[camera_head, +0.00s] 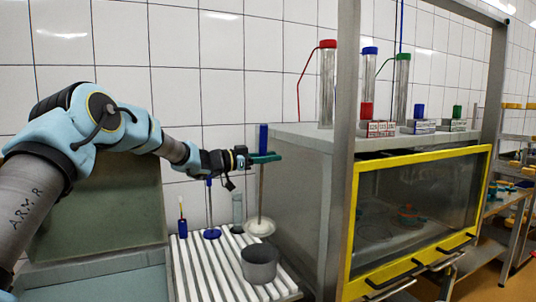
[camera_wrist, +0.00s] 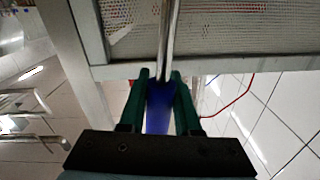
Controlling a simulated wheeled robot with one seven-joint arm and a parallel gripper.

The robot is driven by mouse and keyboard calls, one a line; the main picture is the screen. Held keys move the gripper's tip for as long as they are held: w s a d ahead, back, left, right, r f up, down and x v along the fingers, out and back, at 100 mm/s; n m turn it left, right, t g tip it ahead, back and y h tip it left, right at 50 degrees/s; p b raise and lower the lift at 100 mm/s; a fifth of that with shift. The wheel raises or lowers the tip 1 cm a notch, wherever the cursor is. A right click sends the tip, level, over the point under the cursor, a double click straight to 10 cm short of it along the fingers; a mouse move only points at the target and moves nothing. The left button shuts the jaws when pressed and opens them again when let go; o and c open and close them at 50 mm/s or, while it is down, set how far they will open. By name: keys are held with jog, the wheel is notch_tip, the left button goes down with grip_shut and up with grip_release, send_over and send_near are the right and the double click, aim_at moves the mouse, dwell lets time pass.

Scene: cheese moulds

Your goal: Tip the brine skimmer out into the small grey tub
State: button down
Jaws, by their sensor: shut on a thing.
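The brine skimmer (camera_head: 260,227) has a blue handle, a thin metal rod and a pale, shallow bowl at its lower end. It hangs roughly upright, bowl down. My gripper (camera_head: 264,157), with green fingers, is shut on the blue handle. In the wrist view the fingers of my gripper (camera_wrist: 160,90) lie on either side of the skimmer's blue handle (camera_wrist: 160,108), and the rod runs up out of the picture. The small grey tub (camera_head: 259,270) stands on the ribbed white rack, in front of and below the bowl. The tub's inside is only partly visible.
A blue-based tool (camera_head: 211,233), a small blue brush-like tool (camera_head: 183,227) and a grey-green bottle (camera_head: 237,212) stand at the back of the ribbed rack (camera_head: 207,275). A grey cabinet (camera_head: 305,195) with a yellow-framed window rises close on the right, with tubes on top.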

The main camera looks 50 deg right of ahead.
jog(key=s+a+f+m, duration=0.3)
jog(key=s+a+m, duration=0.1)
jog(key=s, duration=0.5)
jog(key=s+a+f+m+b, duration=0.4)
jog(key=s+f+m+b, duration=0.5)
jog(key=f+b, duration=0.6)
jog(key=s+b, duration=0.2)
jog(key=b, duration=0.6)
jog(key=shift+s+f, duration=0.2)
jog(key=shift+s, duration=0.2)
jog(key=shift+b, duration=0.3)
dwell(0.6)
